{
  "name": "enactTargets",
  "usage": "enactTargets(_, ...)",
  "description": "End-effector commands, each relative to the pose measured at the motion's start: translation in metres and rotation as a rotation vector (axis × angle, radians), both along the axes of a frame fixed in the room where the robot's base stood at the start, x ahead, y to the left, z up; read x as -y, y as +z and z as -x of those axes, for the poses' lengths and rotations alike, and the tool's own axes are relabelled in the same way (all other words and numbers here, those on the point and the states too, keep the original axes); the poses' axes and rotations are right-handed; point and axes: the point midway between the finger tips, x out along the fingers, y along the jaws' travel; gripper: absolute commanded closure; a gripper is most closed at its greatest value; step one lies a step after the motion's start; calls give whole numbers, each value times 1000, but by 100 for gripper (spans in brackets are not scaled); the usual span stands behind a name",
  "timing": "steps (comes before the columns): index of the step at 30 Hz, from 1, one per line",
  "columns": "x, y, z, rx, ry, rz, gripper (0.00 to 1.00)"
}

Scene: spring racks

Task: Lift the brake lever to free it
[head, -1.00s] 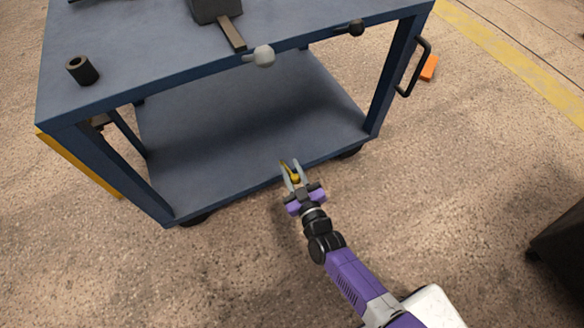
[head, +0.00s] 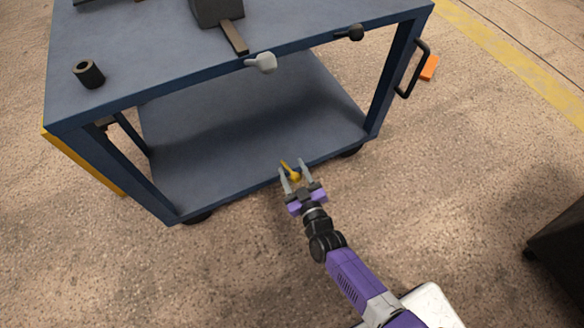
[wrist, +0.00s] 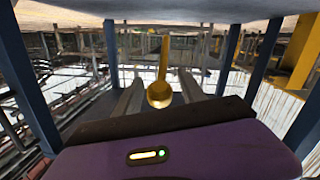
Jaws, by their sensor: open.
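The yellow brake lever (head: 289,171) sits at the front edge of the cart's lower shelf, with a round knob at its near end. My gripper (head: 293,167) is open, with one grey finger on each side of the lever. In the wrist view the lever's knob (wrist: 160,94) shows between the two spread fingers, with gaps on both sides. The lever's far end and mount are hard to make out.
The blue cart (head: 210,185) has an upper top and a lower shelf. A dark object (head: 560,240) stands at the right.

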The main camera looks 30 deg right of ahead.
Motion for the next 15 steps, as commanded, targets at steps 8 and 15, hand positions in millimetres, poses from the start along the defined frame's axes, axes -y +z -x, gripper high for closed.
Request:
enactTargets(8,-4,6,46,-3,1,1,52)
enactTargets(15,-6,6,68,-1,0,-1,52)
